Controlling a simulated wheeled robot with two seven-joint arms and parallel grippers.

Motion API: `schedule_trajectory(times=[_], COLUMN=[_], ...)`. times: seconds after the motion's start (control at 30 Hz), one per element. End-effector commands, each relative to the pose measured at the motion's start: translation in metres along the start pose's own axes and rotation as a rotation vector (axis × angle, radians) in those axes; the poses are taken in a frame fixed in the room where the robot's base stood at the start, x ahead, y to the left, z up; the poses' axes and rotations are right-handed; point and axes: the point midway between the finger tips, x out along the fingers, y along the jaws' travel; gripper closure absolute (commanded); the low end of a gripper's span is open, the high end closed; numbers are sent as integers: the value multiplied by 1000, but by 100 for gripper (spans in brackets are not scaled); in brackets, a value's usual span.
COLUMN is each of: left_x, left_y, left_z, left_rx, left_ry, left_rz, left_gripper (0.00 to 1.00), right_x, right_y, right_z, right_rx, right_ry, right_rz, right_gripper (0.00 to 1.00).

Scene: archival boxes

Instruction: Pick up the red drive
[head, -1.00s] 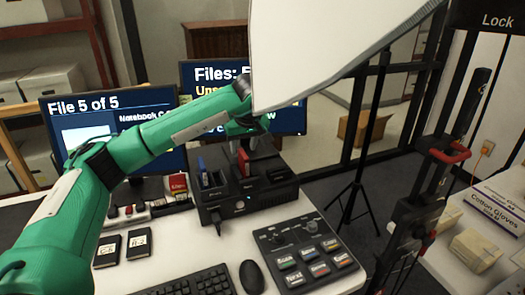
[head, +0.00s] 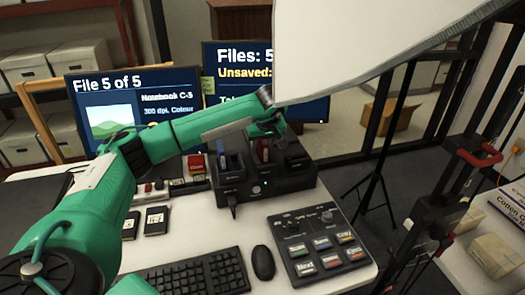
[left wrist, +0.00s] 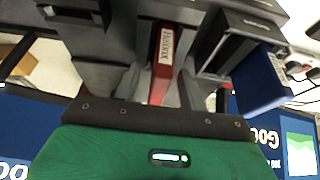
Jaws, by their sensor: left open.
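The red drive (head: 263,152) stands upright in a slot of the black dock (head: 262,187) on the white desk. In the left wrist view the red drive (left wrist: 163,52) shows a white label and lies between my fingers. My left gripper (head: 268,132) is open, pointing down at the top of the red drive. In the left wrist view the jaws of my left gripper (left wrist: 160,82) show on both sides of the drive, and I cannot tell whether they touch it. A blue drive (head: 221,150) stands in the dock's left slot, also seen in the left wrist view (left wrist: 262,78). My right gripper is not in view.
Two monitors (head: 130,110) stand behind the dock. A button panel (head: 312,245), mouse (head: 263,262) and keyboard (head: 195,275) lie in front. Two black labelled drives (head: 156,221) lie at left. A large white panel (head: 370,50) hangs above right.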

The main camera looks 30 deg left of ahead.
Motion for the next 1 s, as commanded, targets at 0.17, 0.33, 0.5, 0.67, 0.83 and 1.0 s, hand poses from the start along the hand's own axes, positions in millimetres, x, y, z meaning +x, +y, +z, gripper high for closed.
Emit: schedule_trajectory(times=[0.17, 0.33, 0.5, 0.67, 0.83, 1.0], left_x=[15, 16, 16, 16, 15, 11], left_y=[0, 0, 0, 0, 0, 0], left_z=[1, 1, 1, 1, 0, -2], left_rx=[2, 1, 1, 1, 1, 0], left_ry=[-1, 0, 0, 0, 0, 1], left_rz=[1, 1, 1, 0, 1, 2], left_gripper=[58, 58, 82, 100, 100, 100], right_x=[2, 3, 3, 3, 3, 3], right_y=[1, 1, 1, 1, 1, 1], right_z=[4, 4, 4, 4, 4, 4], right_rx=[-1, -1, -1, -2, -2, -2], right_ry=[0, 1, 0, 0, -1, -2], right_rz=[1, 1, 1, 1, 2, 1], right_gripper=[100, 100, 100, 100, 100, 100])
